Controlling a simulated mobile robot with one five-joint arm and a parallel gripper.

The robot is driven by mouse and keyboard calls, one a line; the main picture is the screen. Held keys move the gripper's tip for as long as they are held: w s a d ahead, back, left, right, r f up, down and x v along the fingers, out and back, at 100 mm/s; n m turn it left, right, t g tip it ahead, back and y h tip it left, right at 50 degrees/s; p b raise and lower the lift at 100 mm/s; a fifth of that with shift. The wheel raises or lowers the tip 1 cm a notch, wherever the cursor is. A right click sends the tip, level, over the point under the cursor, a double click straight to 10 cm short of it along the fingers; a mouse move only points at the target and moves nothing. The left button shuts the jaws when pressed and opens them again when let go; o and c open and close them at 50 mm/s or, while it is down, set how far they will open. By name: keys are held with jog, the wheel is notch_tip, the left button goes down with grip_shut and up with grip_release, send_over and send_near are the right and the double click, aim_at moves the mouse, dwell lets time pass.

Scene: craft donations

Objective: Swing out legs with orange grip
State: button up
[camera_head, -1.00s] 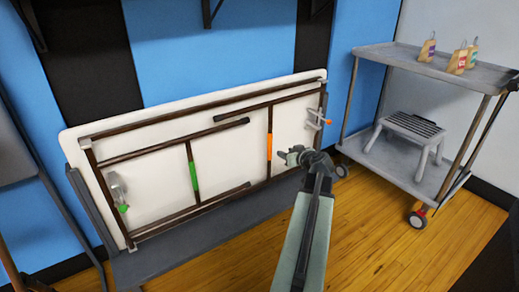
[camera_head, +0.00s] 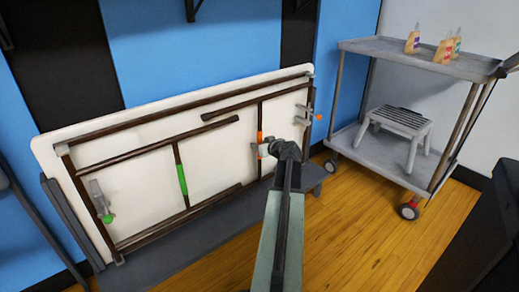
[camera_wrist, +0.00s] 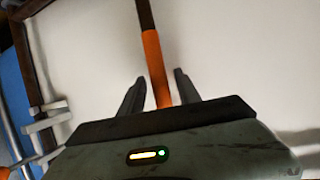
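A white folding table (camera_head: 140,140) stands on its long edge with its underside and dark folded legs facing me. The orange grip (camera_head: 260,137) is on the crossbar of the right leg set, which lies flat against the panel. My gripper (camera_head: 262,150) is at this grip and partly hides it in the head view. In the wrist view my gripper (camera_wrist: 156,88) is open, with the orange grip (camera_wrist: 154,60) between its two fingers and a gap on each side. The other leg set, with a green grip (camera_head: 182,179), is also folded flat.
A catch with an orange knob (camera_head: 319,117) is at the table's right end, and one with a green knob (camera_head: 107,218) at its left. Wooden floor in front is clear.

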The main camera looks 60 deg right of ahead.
jog(key=shift+w+f, duration=0.1)
jog(key=shift+w, duration=0.1)
grip_shut()
dwell(1.3)
